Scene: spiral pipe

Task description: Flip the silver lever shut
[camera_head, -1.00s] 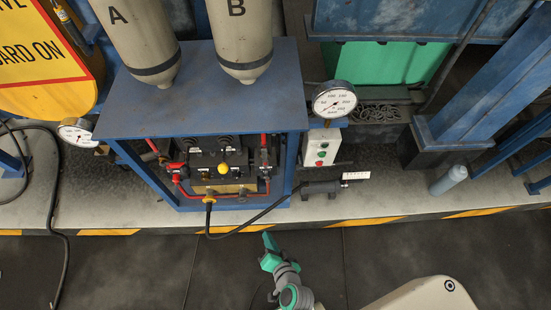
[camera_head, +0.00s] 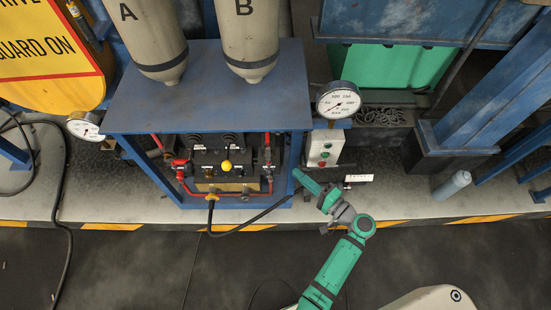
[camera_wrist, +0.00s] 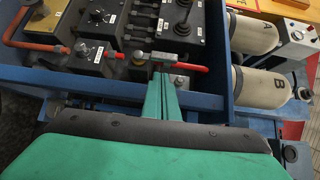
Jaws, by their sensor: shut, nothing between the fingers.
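A silver valve piece (camera_wrist: 160,58) with a red-sleeved end (camera_wrist: 190,67) lies across the near side of the control panel in the wrist view. I take it for the silver lever; how far it is turned is unclear. In the head view the valve on the panel's right-hand red pipe (camera_head: 267,155) is small and blurred. My gripper (camera_wrist: 162,77) is shut and empty, its green fingertips close below the silver piece; whether they touch it cannot be told. In the head view my gripper (camera_head: 297,175) is at the cabinet's right front post.
The blue cabinet frame (camera_head: 205,95) surrounds the panel; its edge runs under my fingers. A yellow knob (camera_head: 226,166) and several black switches sit on the panel. A black hose (camera_head: 255,217) hangs in front. A button box (camera_head: 325,147) and pressure gauge (camera_head: 338,99) stand to the right.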

